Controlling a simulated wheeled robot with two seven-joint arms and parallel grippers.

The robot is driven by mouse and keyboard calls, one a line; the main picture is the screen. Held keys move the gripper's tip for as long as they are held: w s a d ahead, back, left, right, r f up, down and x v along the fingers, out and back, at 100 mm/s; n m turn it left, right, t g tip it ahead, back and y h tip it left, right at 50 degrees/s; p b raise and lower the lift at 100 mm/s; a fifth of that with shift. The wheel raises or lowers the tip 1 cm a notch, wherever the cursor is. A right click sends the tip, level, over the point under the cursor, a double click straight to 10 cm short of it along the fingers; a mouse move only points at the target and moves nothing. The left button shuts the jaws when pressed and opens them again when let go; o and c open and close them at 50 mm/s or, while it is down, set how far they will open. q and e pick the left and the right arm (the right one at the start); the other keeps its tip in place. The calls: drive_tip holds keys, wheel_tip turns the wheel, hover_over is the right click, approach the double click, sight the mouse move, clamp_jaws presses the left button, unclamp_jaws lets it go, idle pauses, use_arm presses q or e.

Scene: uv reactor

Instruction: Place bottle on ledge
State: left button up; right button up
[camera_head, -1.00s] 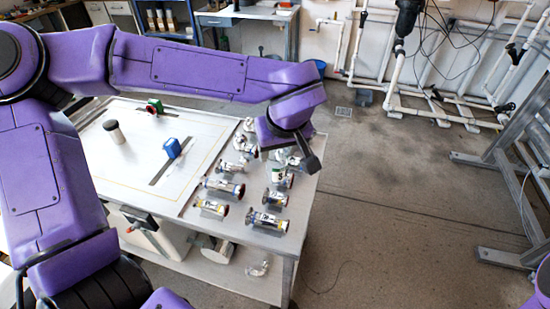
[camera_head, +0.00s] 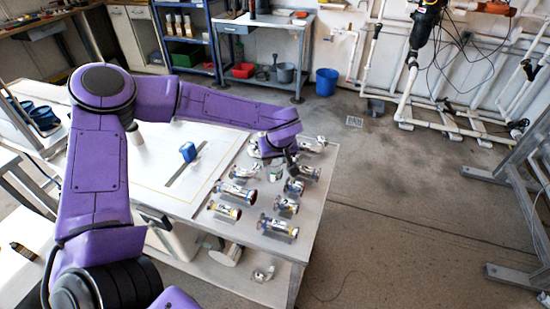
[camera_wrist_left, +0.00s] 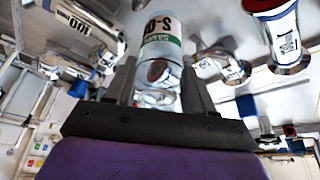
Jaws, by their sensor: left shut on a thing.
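In the left wrist view, my left gripper's two dark fingers (camera_wrist_left: 158,88) stand on either side of a bottle (camera_wrist_left: 155,40). The bottle is clear and white with a green band and a dark red end, and the fingers are shut on it. In the head view the bottle (camera_head: 276,172) is small and partly hidden by the gripper. I cannot tell whether it touches the table. I cannot make out which surface is the ledge. My right gripper is not in view.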

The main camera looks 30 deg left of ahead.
use_arm(q)
drive_tip(key=o, duration=1.2)
drive_tip(key=shift+o, duration=0.2)
